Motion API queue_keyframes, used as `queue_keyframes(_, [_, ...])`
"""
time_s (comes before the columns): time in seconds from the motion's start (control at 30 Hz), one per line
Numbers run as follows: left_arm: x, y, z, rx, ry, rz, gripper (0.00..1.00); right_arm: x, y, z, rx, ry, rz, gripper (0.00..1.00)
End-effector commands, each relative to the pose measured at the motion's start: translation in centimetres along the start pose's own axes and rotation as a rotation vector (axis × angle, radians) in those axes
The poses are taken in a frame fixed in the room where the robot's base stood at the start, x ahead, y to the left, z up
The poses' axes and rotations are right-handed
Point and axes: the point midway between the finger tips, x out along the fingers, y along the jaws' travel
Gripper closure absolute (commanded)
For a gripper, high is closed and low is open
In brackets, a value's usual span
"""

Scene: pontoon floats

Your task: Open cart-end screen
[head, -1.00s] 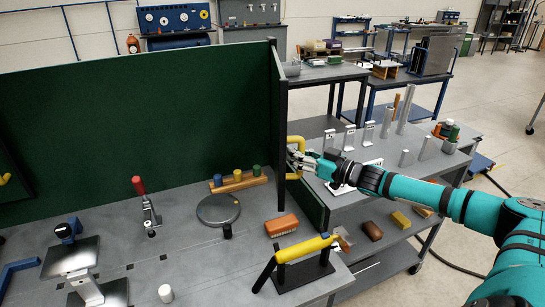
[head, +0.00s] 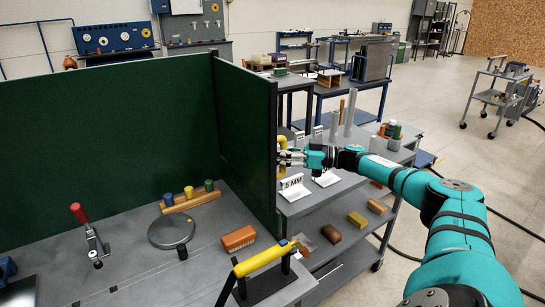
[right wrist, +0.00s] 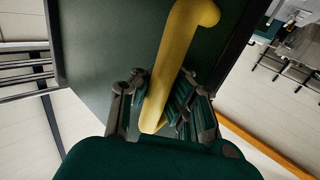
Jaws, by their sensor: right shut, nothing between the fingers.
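The dark green screen has a long back panel (head: 100,135) and an end panel (head: 243,140) at the right end of the grey bench. A yellow handle (head: 282,144) sits on the outer side of the end panel. My right gripper (head: 288,158) is at this handle. In the right wrist view, the yellow handle (right wrist: 181,50) runs up past the fingers of my right gripper (right wrist: 155,110), against the green panel (right wrist: 110,45). The gripper is shut with nothing held; its fingertips are partly hidden by the handle. My left gripper is out of view.
On the bench are a red-handled clamp (head: 90,230), a round plate (head: 171,231), a peg rack (head: 190,198), an orange-brown brick (head: 238,238) and a yellow bar on a black stand (head: 264,259). A grey shelf cart (head: 345,185) with brackets and cylinders stands close at right.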

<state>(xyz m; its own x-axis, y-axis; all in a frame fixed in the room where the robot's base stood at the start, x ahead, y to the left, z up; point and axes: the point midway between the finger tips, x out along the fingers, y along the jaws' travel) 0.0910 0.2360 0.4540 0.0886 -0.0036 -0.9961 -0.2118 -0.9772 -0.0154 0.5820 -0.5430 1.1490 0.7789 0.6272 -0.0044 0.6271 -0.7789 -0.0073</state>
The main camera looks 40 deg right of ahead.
Motion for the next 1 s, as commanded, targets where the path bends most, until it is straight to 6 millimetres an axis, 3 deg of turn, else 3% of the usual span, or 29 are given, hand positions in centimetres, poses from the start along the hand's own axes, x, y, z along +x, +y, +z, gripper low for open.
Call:
queue_keyframes(0.27, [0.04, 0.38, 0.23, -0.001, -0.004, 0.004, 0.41, -0.2, -0.28, 0.7, 0.005, -0.016, -0.01, 1.0])
queue_keyframes(0.6, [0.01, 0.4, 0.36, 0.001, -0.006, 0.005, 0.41, -0.14, -0.18, 0.33, 0.001, -0.008, -0.007, 0.58])
queue_keyframes(0.87, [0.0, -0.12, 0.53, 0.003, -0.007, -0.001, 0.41, -0.11, -0.12, 0.16, 0.0, -0.004, -0.005, 0.58])
queue_keyframes(1.0, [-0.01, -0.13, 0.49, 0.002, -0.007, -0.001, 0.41, -1.0, -0.08, 0.2, 0.001, -0.005, -0.003, 0.58])
